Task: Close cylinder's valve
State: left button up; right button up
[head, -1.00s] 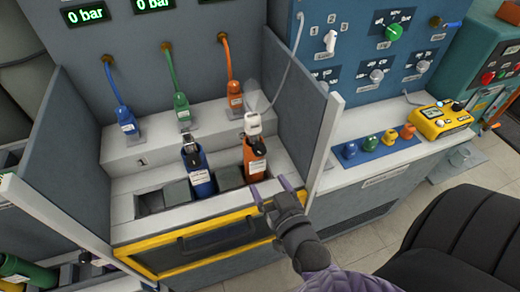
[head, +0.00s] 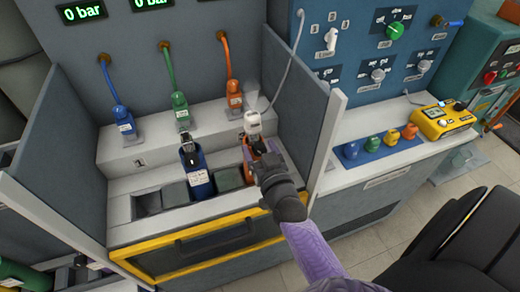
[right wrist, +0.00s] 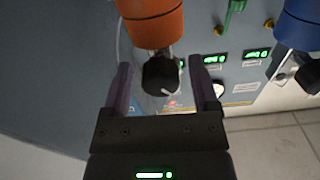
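An orange cylinder (head: 247,163) stands in the bench's row of slots, with a white fitting (head: 253,122) and a grey hose on its top. My right gripper (head: 262,158) has its fingers at the upper part of this cylinder and partly hides it. In the right wrist view the orange cylinder (right wrist: 152,22) shows at the top, with a black valve knob (right wrist: 161,75) between my two open fingers, a gap on each side. A blue cylinder (head: 197,178) stands left of the orange one; it also shows in the right wrist view (right wrist: 303,25). My left gripper is not in view.
Blue, green and orange hose connectors (head: 180,114) sit on the ledge behind. Grey side panels (head: 60,160) flank the slots, the right one close to my right arm. A yellow-edged drawer (head: 210,248) is below. A black chair (head: 460,245) stands at the lower right.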

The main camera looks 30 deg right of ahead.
grip_shut()
jog(key=m+p, duration=0.1)
jog(key=m, duration=0.2)
jog(key=shift+m+p, duration=0.45)
jog(key=shift+m, duration=1.55)
jog(key=shift+o, duration=0.8)
grip_release()
jog(key=shift+s, duration=0.1)
